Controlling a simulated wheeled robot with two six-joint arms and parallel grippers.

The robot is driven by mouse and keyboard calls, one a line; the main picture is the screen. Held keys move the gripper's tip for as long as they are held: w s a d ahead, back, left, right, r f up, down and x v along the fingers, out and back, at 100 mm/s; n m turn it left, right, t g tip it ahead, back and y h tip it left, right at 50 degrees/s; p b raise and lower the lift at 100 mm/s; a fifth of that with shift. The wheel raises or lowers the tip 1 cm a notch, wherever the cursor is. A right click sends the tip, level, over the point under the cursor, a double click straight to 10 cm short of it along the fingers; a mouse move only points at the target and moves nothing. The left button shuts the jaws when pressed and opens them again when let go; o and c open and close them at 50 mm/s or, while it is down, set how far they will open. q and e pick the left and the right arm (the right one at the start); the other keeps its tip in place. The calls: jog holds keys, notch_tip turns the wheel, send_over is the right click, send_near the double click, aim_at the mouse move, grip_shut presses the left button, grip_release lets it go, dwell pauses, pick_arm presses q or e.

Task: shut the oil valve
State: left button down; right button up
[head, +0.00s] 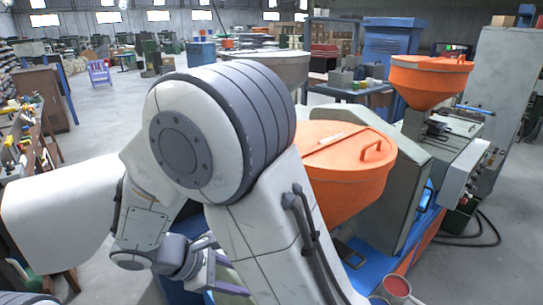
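I cannot make out the oil valve in the head view; my large white and grey arm blocks the middle of the picture. A wrist and what looks like part of my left gripper (218,280), with purplish finger-like pieces, show low at the centre left, partly behind the arm link. Its opening and anything between the fingers are hidden. My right gripper is not in view. A machine with a large orange lidded hopper (345,180) stands just behind the arm, on a blue base (375,262).
A second orange hopper (430,82) sits on a grey machine at the right. A can with red contents (396,287) stands at the bottom right. Cables lie on the floor at right. A cluttered workbench (35,145) is at left.

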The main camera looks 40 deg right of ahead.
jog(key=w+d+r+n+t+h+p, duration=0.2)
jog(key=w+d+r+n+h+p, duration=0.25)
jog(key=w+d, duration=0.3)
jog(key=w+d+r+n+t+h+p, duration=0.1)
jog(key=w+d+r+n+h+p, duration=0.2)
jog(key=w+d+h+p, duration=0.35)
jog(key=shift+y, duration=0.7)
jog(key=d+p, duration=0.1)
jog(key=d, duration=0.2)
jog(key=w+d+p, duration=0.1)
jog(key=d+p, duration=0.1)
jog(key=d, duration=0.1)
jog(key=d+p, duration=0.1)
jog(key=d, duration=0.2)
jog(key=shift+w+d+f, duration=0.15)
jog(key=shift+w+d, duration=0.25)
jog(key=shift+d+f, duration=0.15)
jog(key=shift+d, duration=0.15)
pick_arm(q)
notch_tip(320, 180, up, 18)
jog(key=shift+f, duration=0.1)
jog(key=shift+d, duration=0.1)
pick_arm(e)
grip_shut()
